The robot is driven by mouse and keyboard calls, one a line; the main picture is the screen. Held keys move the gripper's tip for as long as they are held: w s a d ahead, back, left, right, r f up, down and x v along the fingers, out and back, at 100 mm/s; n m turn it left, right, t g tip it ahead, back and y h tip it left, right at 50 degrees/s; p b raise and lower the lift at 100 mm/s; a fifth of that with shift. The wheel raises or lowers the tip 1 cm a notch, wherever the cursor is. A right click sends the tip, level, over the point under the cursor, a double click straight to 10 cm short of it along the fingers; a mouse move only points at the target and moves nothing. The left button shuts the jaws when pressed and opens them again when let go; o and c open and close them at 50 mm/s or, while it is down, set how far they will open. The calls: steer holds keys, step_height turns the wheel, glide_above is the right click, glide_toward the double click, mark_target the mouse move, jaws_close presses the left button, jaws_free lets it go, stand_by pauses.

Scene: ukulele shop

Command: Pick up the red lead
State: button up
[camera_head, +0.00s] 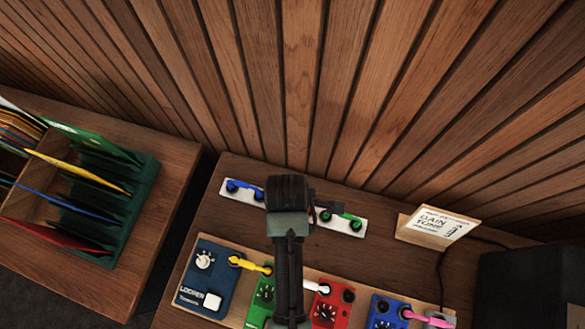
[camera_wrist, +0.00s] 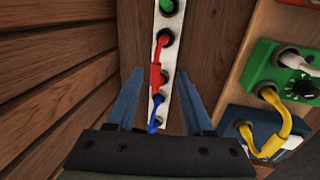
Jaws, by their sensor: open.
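The red lead (camera_wrist: 157,70) shows in the wrist view, plugged into a white strip (camera_wrist: 166,112) with dark round sockets. My gripper (camera_wrist: 162,74) is open, with one blue-grey finger on each side of the strip and the red lead between their tips in the picture. I cannot tell whether either finger touches it. A blue lead (camera_wrist: 153,119) sits below the red one, and part of a green lead (camera_wrist: 168,6) shows above. In the head view my arm hides the red lead; the blue lead (camera_head: 245,185) and green lead (camera_head: 345,217) show on either side.
A pedal board in front holds a dark blue pedal (camera_head: 205,275), a red pedal (camera_head: 332,308) and others with yellow, white and pink leads. A small sign (camera_head: 435,226) stands at right, beside a black box (camera_head: 530,285). The slatted wall (camera_head: 300,90) rises close behind.

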steer(key=f, duration=0.1)
steer(key=w+f, duration=0.1)
steer(key=f, duration=0.1)
steer(key=shift+w+a+f+p, duration=0.15)
steer(key=shift+w+f+p, duration=0.1)
steer(key=shift+f+p, duration=0.05)
steer(key=shift+w+f, duration=0.1)
steer(key=shift+f, duration=0.5)
steer(key=shift+c, duration=0.2)
jaws_close()
